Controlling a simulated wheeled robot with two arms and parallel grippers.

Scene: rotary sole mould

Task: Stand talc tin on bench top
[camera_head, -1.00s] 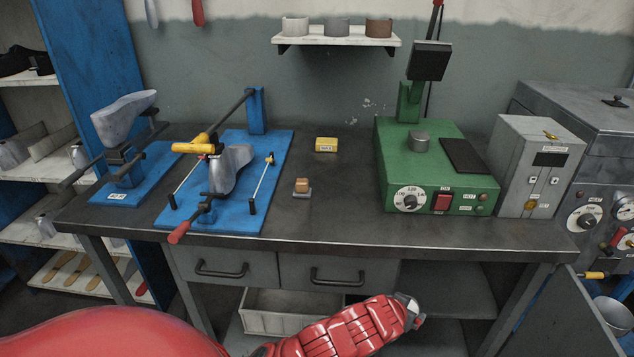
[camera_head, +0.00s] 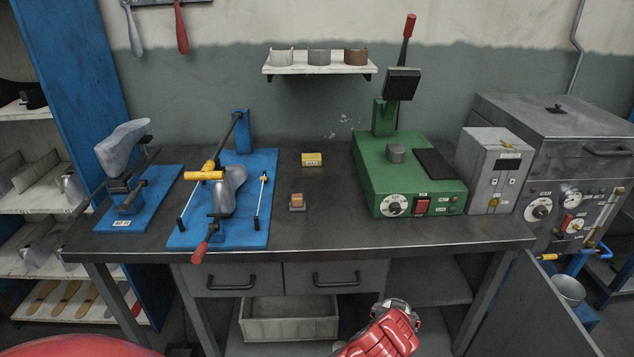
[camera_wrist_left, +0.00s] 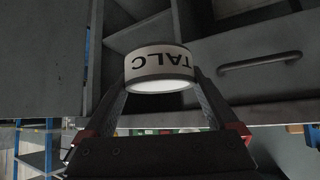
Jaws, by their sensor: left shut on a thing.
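The talc tin (camera_wrist_left: 160,62), a short white cylinder with a dark band and the letters TALC, shows in the left wrist view. My left gripper (camera_wrist_left: 160,82) is shut on it, one finger on each side. The letters appear inverted, as does the bench in that view, so the tin looks about upright. Behind it are the bench's drawer front and open compartment. In the head view the tin and fingers are hidden; only part of my red arm shows at the bottom. The bench top (camera_head: 325,232) is dark and flat. My right gripper is not in view.
A blue clamp fixture (camera_head: 257,217) and a small tan-topped block (camera_head: 297,201) stand on the bench. A yellow box (camera_head: 312,159) lies behind. The green machine (camera_head: 370,170) and grey control box (camera_head: 495,165) fill the right. Clear top lies along the front middle.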

